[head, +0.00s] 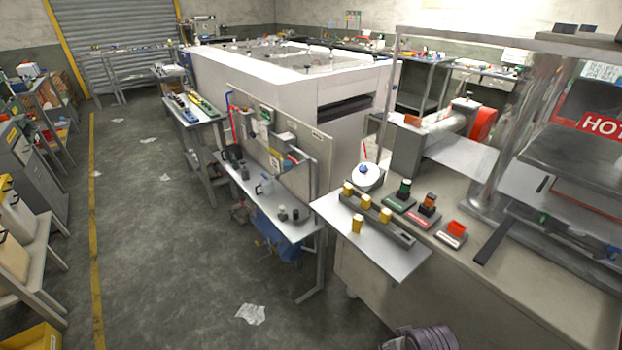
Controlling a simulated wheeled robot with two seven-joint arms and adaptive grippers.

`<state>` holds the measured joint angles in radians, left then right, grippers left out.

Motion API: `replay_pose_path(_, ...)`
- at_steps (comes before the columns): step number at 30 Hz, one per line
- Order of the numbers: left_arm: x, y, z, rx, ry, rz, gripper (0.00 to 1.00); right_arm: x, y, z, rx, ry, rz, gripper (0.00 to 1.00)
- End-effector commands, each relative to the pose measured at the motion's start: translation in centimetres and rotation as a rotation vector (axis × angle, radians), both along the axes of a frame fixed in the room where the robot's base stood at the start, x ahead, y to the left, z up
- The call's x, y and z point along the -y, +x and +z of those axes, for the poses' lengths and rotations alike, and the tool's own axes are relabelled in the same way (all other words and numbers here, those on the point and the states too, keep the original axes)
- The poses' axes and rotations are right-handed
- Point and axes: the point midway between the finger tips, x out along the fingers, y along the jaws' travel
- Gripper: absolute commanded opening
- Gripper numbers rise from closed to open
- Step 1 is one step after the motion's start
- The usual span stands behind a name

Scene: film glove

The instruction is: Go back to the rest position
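Neither of my grippers shows in the head view. The bench (500,290) stands at the right, with a pale metal shelf (385,262) at its left end. A grey rail (400,236) on this shelf carries yellow-topped pieces (366,201). One more yellow piece (357,224) stands in front of the rail. Behind it are small blocks with a green top (404,188) and red-orange tops (456,228). A white round dish or reel (368,178) sits at the back of the shelf.
A machine with a red HOT sign (603,125) and a metal post (510,130) rises at the right. A side table (270,205) with a panel (265,130) stands mid-view. The grey floor (170,250) is largely open, with paper scraps (250,314) on it.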

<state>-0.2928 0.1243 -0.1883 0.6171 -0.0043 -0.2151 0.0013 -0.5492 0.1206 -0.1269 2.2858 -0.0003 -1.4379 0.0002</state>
Motion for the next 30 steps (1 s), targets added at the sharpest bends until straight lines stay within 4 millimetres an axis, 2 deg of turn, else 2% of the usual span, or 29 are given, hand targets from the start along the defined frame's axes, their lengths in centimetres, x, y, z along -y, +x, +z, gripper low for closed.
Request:
replay_pose_path(7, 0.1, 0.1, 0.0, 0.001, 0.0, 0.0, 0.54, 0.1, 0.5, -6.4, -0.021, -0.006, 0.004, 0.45)
replay_pose_path(14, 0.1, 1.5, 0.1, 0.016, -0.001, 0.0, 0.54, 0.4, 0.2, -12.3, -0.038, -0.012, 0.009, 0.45)
replay_pose_path(21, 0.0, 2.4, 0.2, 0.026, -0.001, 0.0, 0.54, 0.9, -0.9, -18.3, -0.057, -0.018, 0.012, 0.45)
replay_pose_path(30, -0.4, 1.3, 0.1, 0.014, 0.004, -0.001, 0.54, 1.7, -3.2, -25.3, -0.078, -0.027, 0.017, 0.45)
